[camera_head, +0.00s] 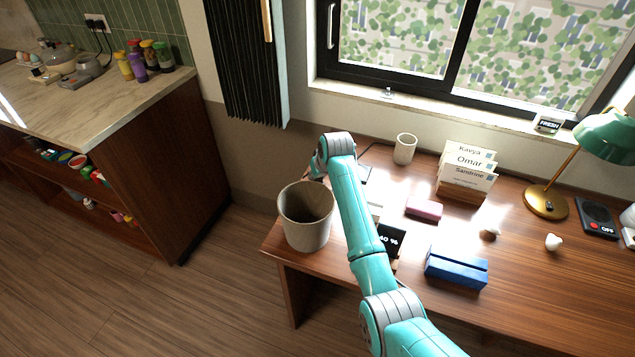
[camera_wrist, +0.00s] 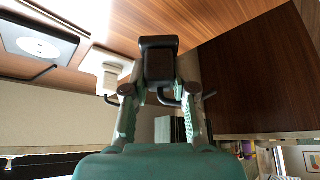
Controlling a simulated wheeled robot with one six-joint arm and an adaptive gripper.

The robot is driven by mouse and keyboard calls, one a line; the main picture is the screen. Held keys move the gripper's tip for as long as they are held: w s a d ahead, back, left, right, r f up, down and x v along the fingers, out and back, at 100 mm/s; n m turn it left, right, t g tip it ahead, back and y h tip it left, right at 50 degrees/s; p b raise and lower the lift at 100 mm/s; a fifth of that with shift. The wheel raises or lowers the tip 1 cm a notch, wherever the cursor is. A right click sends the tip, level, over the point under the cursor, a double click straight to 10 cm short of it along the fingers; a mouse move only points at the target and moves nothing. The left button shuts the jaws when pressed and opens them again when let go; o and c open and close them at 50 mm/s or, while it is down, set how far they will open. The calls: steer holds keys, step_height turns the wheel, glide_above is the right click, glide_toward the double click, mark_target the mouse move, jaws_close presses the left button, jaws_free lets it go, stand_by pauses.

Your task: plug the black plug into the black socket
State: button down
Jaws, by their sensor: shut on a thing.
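The black plug (camera_wrist: 159,58) is held between the fingertips of my gripper (camera_wrist: 158,88) in the wrist view, in front of a wooden surface. In the head view my arm reaches over the left part of the desk and hides the gripper and plug. A flat, dark-edged plate with a pale round face (camera_wrist: 40,45) lies left of the plug, clearly apart from it. A pale block (camera_wrist: 105,66) is closer, just left of the plug. I cannot tell whether either is the black socket.
On the desk (camera_head: 545,290), a bin (camera_head: 306,217) stands left of my arm and a cup (camera_head: 404,149) behind it. A black 40 % sign (camera_head: 391,239), pink block (camera_head: 424,208) and blue block (camera_head: 456,268) are to the right. The window wall bounds the back.

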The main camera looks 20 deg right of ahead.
step_height(320, 180, up, 7)
steer(key=shift+f, duration=0.1)
steer(key=shift+d, duration=0.1)
stand_by(0.4)
steer(key=s+d+m+h, duration=0.1)
steer(key=s+d+m, duration=0.2)
steer(key=d, duration=0.6)
steer(key=s+d+f+m+h, duration=0.1)
steer(key=s+d+m+h, duration=0.1)
steer(key=s+d, duration=0.4)
steer(key=s+d+f+m+g+h, duration=0.1)
steer(key=s+d+m, duration=0.3)
steer(key=d, duration=0.8)
steer(key=shift+s+d+h, duration=0.3)
steer(key=shift+s, duration=0.05)
steer(key=s+d+m+g+h, duration=0.1)
steer(key=s+d+m+g, duration=0.1)
steer(key=s+d+m, duration=0.3)
steer(key=s+d+m+g+h, duration=0.1)
steer(key=s+d+m, duration=0.4)
steer(key=s+d, duration=0.7)
steer(key=s+g, duration=0.1)
steer(key=s, duration=0.4)
steer(key=shift+s, duration=0.3)
